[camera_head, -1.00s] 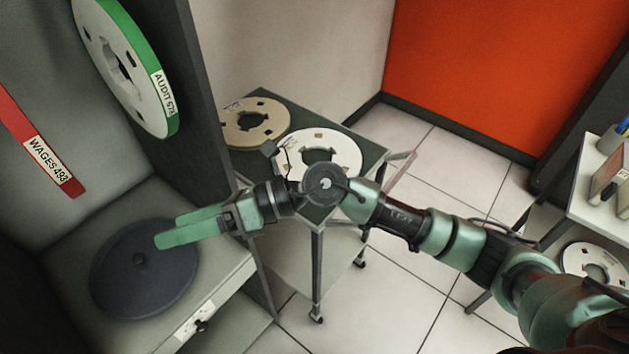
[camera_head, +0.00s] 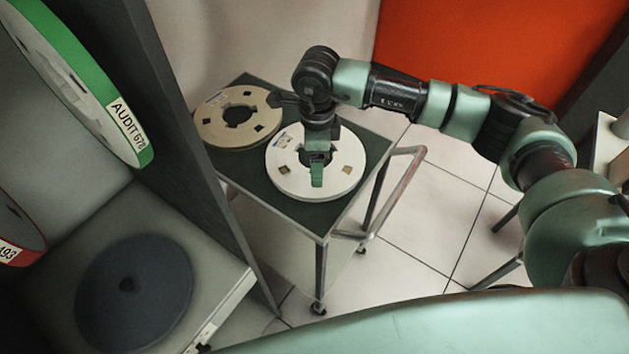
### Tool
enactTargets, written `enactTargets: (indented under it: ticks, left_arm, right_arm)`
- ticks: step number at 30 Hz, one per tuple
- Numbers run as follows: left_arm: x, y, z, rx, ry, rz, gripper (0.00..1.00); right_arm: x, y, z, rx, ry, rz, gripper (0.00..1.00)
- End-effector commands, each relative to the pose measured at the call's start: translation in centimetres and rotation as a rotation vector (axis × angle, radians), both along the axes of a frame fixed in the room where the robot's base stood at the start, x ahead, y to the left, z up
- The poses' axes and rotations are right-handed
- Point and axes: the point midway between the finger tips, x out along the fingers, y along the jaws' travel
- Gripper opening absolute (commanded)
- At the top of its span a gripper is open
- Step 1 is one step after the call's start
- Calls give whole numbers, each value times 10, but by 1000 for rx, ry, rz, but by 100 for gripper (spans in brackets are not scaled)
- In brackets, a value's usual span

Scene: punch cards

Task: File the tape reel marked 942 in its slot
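Two reels lie flat on a dark-topped cart. The nearer white reel (camera_head: 341,178) has a small label on its far side, and the tan reel (camera_head: 213,129) lies behind it to the left. Neither label is legible, so I cannot tell which is 942. My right gripper (camera_head: 316,180) points down over the white reel's hub. Its fingers overlap in this view, so their opening and any contact are unclear. My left gripper is not in view. At left, a green-rimmed reel marked AUDIT 678 (camera_head: 101,82) and a red-rimmed reel ending in 493 (camera_head: 20,215) stand upright.
A dark round disc (camera_head: 150,290) with a central knob sits on a grey shelf (camera_head: 225,260) below the upright reels. A dark upright panel (camera_head: 165,120) separates this shelf from the cart (camera_head: 305,213). The cart has a rail handle at right.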

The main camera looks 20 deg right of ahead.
Motion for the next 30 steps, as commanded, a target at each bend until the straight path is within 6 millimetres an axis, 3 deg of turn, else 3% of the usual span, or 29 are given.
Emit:
enactTargets:
  ticks: [3,6,8,13,16,22,30]
  left_arm:
    - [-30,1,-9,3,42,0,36]
    - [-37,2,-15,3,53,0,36]
    - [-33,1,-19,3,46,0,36]
    - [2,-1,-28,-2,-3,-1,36]
    - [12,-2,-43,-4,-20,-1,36]
    - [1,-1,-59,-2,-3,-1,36]
    - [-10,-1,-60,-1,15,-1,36]
  right_arm:
    - [0,0,-13,1,2,0,74]
    - [-1,1,-25,1,3,0,74]
    - [-1,1,-33,2,3,0,74]
    - [0,1,-53,2,2,1,74]
    - [0,1,-68,2,0,1,74]
    - [0,1,-83,2,0,1,74]
    - [0,1,-84,2,0,0,74]
